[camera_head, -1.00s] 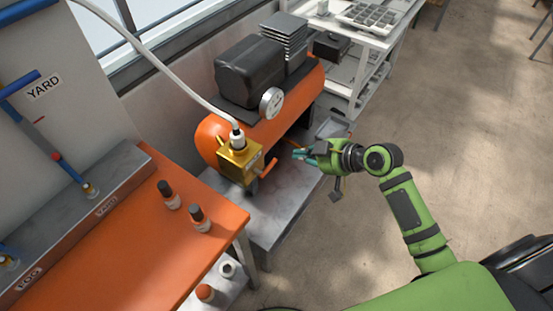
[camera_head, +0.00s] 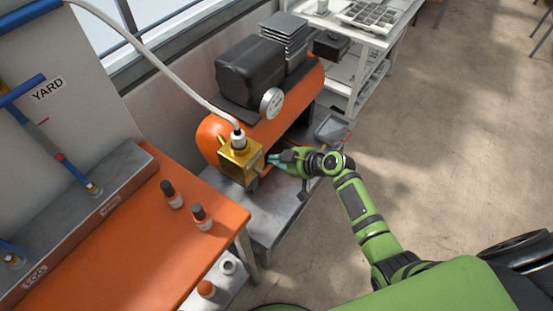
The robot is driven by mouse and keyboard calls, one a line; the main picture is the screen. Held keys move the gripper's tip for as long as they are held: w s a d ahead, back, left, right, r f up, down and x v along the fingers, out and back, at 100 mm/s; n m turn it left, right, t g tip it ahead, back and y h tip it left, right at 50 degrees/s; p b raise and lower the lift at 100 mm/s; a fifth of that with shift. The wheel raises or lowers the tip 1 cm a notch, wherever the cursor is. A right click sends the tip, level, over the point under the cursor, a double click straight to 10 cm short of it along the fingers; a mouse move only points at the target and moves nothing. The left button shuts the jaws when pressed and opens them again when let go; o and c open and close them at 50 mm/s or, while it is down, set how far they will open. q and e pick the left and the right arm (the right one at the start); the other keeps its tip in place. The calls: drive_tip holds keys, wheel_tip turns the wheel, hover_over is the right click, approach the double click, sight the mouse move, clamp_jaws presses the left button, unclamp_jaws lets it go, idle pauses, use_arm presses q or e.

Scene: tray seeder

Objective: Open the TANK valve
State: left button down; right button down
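The yellow valve block (camera_head: 238,160) sits at the near end of the orange compressor tank (camera_head: 290,108), with a white hose (camera_head: 190,92) running into its top. An orange handle (camera_head: 263,166) projects from the block's right side and is partly hidden by my gripper. My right gripper (camera_head: 272,161) is at the handle, its teal-tipped fingers pointing left toward the block. The fingers are too small and overlapped to tell whether they are open or touching the handle. My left gripper is out of view.
A round gauge (camera_head: 271,102) and black motor (camera_head: 249,72) top the tank. An orange bench (camera_head: 130,255) with small bottles (camera_head: 202,217) stands at left, beside the YARD panel. A white shelf (camera_head: 375,45) stands behind.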

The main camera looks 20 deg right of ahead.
drive_tip(key=shift+w+d+f+b, duration=0.1)
drive_tip(key=shift+d+f+b, duration=0.05)
drive_tip(key=shift+b, duration=0.4)
drive_tip(key=shift+f+m+y+b, duration=0.15)
drive_tip(key=shift+m+y+b, duration=0.25)
drive_tip(key=shift+b, duration=0.05)
